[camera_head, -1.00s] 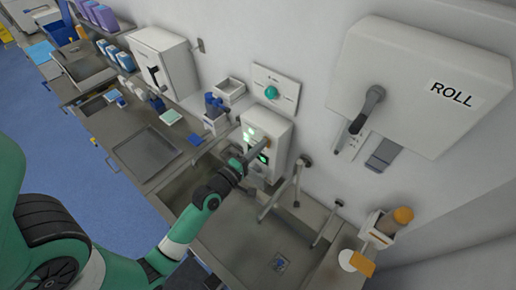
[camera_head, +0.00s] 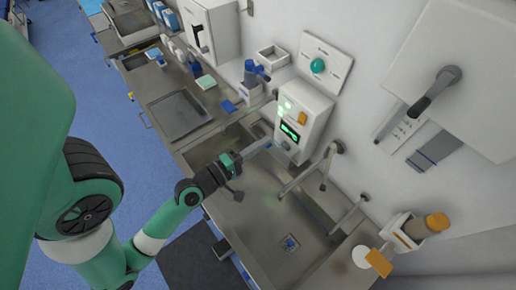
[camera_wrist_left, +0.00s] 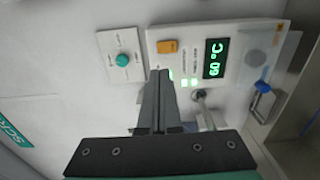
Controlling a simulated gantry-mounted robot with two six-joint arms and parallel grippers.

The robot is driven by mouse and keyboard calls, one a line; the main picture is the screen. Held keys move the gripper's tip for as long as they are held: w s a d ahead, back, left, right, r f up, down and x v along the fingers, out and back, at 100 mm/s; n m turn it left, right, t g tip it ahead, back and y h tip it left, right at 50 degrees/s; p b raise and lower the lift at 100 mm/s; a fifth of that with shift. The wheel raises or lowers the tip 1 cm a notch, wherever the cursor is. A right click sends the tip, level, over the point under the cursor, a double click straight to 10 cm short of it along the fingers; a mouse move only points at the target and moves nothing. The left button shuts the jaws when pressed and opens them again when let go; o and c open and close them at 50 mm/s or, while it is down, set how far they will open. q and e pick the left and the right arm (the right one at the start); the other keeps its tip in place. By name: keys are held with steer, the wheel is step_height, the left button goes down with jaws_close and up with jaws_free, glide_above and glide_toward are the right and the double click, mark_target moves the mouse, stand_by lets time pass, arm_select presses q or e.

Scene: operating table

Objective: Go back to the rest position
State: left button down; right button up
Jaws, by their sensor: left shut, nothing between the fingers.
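My left gripper (camera_head: 268,146) reaches in from the left over the steel sink. Its fingers are shut with nothing between them. They point towards the white control box (camera_head: 304,112) on the wall, which has an orange button and a green lit display. In the left wrist view, the shut fingers (camera_wrist_left: 160,78) show in front of the box's lower edge, and the display (camera_wrist_left: 213,58) reads 60 °C. I cannot tell the exact gap between fingertips and box. My right gripper is in neither view.
A steel sink basin (camera_head: 262,205) with taps (camera_head: 318,170) lies below the arm. A plate with a teal knob (camera_head: 318,66) is on the wall. A white wall unit (camera_head: 455,80) with a lever stands at right.

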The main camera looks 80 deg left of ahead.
arm_select(q)
steer(key=shift+s+d, duration=0.25)
steer(key=shift+s, duration=0.2)
stand_by(0.3)
